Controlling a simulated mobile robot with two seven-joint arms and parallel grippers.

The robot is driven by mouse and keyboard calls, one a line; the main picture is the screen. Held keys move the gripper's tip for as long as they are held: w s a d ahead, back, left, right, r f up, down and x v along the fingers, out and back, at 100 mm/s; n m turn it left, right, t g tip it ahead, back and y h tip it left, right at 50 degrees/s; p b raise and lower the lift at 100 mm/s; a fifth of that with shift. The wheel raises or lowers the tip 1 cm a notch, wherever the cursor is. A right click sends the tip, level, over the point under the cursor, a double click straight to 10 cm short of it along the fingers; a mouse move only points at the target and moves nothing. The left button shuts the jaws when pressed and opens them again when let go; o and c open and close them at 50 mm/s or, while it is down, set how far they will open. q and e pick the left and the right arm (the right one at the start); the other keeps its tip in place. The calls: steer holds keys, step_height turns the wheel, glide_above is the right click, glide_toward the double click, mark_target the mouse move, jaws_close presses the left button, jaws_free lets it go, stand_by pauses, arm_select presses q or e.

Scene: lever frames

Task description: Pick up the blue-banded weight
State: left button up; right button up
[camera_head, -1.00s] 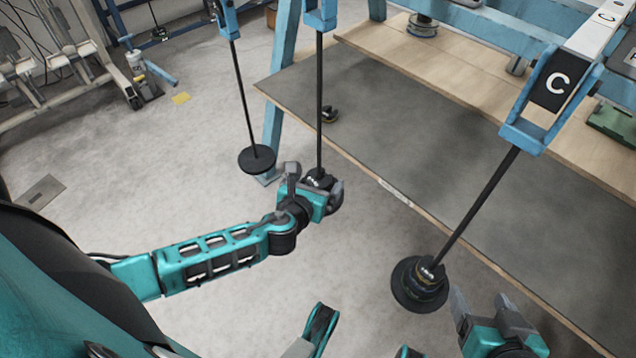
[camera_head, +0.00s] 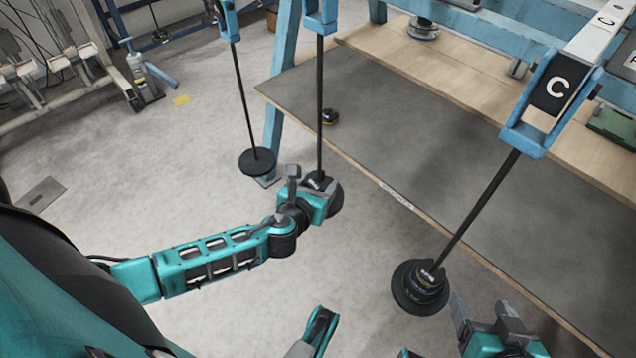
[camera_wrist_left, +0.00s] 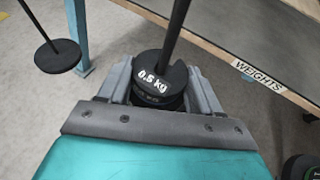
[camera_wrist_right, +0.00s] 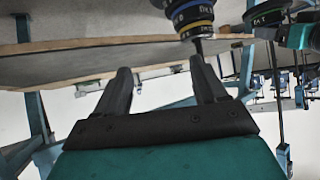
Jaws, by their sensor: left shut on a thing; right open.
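A blue-banded weight (camera_wrist_right: 190,14) is in the stack on the right hanger, against a yellow-banded disc (camera_wrist_right: 196,30). In the head view this dark stack (camera_head: 420,288) hangs at the end of a rod, its bands hard to read. My right gripper (camera_head: 484,304) is open and empty just right of the stack; its fingers (camera_wrist_right: 165,85) also show apart in the right wrist view. My left gripper (camera_head: 318,192) is shut on a black weight (camera_wrist_left: 160,82) marked 0.5 kg, around the middle hanger's rod. Any band on that weight is hidden in the left wrist view.
A third hanger with a bare-looking black plate (camera_head: 257,161) hangs at the left. The bench's dark shelf (camera_head: 440,150) lies behind the hangers, with a small weight (camera_head: 330,116) on it. A blue frame leg (camera_head: 275,130) stands behind the middle hanger.

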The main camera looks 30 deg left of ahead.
mark_target(319, 172)
arm_select(q)
steer(key=shift+r, duration=0.2)
arm_select(e)
steer(key=shift+r, duration=0.1)
arm_select(q)
steer(key=shift+r+p, duration=0.6)
step_height(319, 172, up, 2)
steer(key=shift+r+p, duration=0.15)
steer(key=shift+p, duration=0.7)
steer(key=s+a, duration=0.3)
steer(key=s, duration=0.5)
steer(key=s+a+p, duration=0.1)
steer(key=s+a, duration=0.2)
steer(key=s, duration=0.6)
steer(key=shift+p, duration=0.3)
arm_select(e)
steer(key=shift+s+d+r, duration=0.1)
steer(key=shift+d+r, duration=0.2)
steer(key=shift+r, duration=0.25)
steer(key=shift+s+d+r, duration=0.1)
steer(key=shift+d+r, duration=0.15)
steer(key=shift+r, duration=0.25)
arm_select(q)
steer(key=shift+r+p, duration=0.3)
steer(key=shift+p, duration=0.1)
arm_select(e)
steer(key=shift+r, duration=0.45)
